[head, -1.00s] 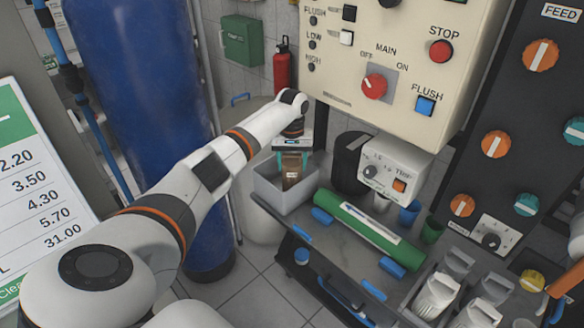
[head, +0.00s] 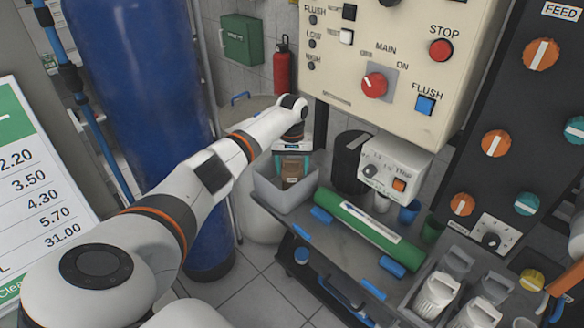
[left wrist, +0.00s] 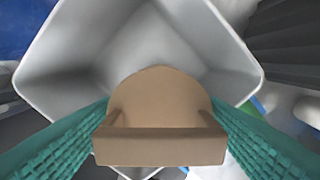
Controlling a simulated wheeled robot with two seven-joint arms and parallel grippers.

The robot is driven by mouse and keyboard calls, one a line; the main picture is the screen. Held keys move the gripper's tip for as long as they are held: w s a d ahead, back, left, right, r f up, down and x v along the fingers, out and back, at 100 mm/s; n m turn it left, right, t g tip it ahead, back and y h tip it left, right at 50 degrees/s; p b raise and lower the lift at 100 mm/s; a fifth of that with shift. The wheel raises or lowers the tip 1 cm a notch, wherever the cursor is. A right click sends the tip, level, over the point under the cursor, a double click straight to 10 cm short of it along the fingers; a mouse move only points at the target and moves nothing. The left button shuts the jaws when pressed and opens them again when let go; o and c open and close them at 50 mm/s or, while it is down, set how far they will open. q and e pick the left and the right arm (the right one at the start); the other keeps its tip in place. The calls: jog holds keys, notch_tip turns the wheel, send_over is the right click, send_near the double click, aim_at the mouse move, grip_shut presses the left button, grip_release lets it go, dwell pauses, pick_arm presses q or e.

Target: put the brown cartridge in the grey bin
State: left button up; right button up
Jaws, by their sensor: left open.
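The brown cartridge (head: 291,173) is inside the grey bin (head: 284,200), within its walls in the head view. My left gripper (head: 293,164) is over the bin, pointing down, with its teal fingers on either side of the cartridge. In the left wrist view the cartridge (left wrist: 160,125) shows its rounded brown body and a raised handle-like bar. The open fingers of the left gripper (left wrist: 160,108) flank it, and the bin's pale walls (left wrist: 75,50) surround it. The cartridge's lower end is hidden, so I cannot tell whether it rests on the bin floor. My right gripper is out of view.
A black cylinder (head: 349,162) and the control box (head: 395,172) stand right of the bin. A green tube (head: 358,222) lies on the bench (head: 336,240) in front. The large panel (head: 400,70) rises behind. A blue tank (head: 135,110) stands at left.

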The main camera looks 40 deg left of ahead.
pick_arm(q)
notch_tip(320, 180, up, 12)
jog(key=shift+f, duration=0.2)
jog(key=shift+f, duration=0.1)
dwell(0.5)
